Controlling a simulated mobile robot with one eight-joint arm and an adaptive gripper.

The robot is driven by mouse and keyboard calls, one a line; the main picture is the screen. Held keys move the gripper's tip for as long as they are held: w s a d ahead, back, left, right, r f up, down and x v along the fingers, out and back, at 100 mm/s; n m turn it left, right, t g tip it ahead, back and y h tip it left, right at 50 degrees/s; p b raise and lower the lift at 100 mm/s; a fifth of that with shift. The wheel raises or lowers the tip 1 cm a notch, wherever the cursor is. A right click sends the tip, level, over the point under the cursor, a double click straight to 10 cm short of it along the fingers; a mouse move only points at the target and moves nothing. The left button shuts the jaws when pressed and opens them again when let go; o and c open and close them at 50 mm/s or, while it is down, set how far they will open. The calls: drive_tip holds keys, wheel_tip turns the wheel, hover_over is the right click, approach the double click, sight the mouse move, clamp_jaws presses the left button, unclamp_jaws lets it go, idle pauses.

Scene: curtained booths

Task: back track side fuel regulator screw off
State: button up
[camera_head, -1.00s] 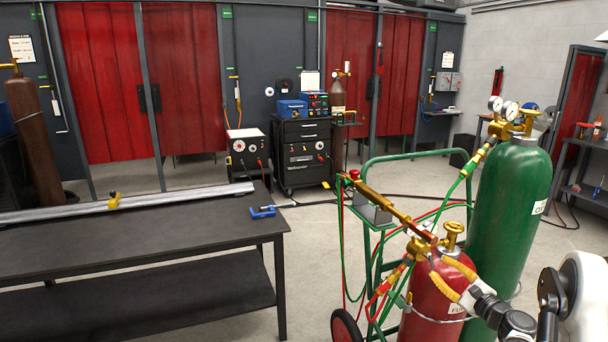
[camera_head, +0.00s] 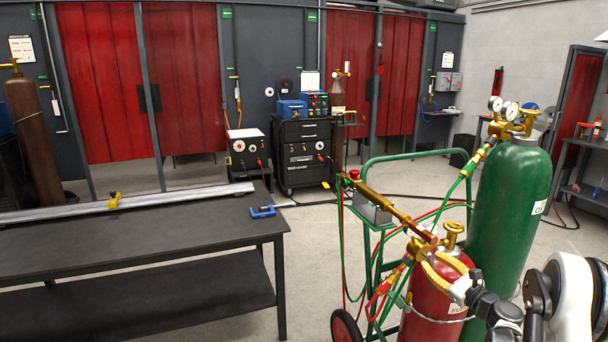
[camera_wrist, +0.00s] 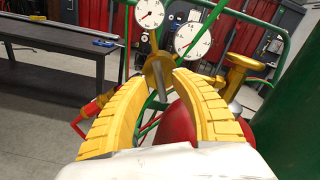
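The red fuel cylinder (camera_head: 428,308) stands in the cart at the lower right, with its brass valve (camera_head: 452,238) on top. In the wrist view two white gauges of its regulator show, one at the left (camera_wrist: 150,13) and one at the right (camera_wrist: 192,40). Below them is the round brass regulator body (camera_wrist: 157,76), with a thin grey screw (camera_wrist: 150,108) pointing toward me. My gripper (camera_wrist: 161,74) reaches in from below, its curved yellow fingers on either side of the screw and their tips beside the brass body. I cannot tell whether they touch it.
The tall green cylinder (camera_head: 510,205) stands close on the right. The green cart handle (camera_head: 415,155) rises behind the cylinders, and red and green hoses hang at the left. A dark workbench (camera_head: 140,235) fills the left. Open floor lies between bench and cart.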

clamp_jaws()
drive_tip(key=n, duration=0.3)
drive_tip(key=shift+n, duration=0.4)
drive_tip(key=n, duration=0.2)
drive_tip(key=shift+n, duration=0.8)
